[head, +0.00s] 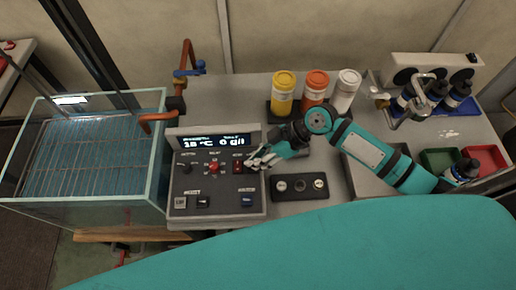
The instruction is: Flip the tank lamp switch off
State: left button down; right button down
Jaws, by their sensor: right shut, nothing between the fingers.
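A grey control box (216,187) stands on the bench beside the glass tank (155,175). Its upper row has a dark knob (187,169), a red knob (213,168) and a red-lit switch (238,168). Its lower row has a few rectangular switches, one of them blue (247,201). The labels are too small to tell which is the lamp switch. A bright lamp strip (70,100) shows at the tank's back left. My right gripper (256,161) is shut and empty at the box's right edge, close beside the red-lit switch; contact cannot be told. My left gripper is out of view.
A lit display (218,142) stands behind the controls. A dark plate with round knobs (300,187) lies right of the box. Yellow (283,92), orange (315,92) and white (346,92) bottles stand behind my right arm. Green (441,160) and red trays are at right.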

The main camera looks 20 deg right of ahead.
jog(key=shift+f, duration=0.15)
jog(key=shift+s+f+t+b, duration=0.3)
jog(key=shift+f+t+b, duration=0.1)
jog(key=shift+f+b, duration=0.15)
jog(key=shift+r+n, duration=0.2)
jog(key=shift+n, duration=0.1)
jog(key=shift+w, duration=0.15)
jog(key=shift+w+d+r, duration=0.1)
jog(key=shift+w+d, duration=0.05)
jog(key=shift+w, duration=0.55)
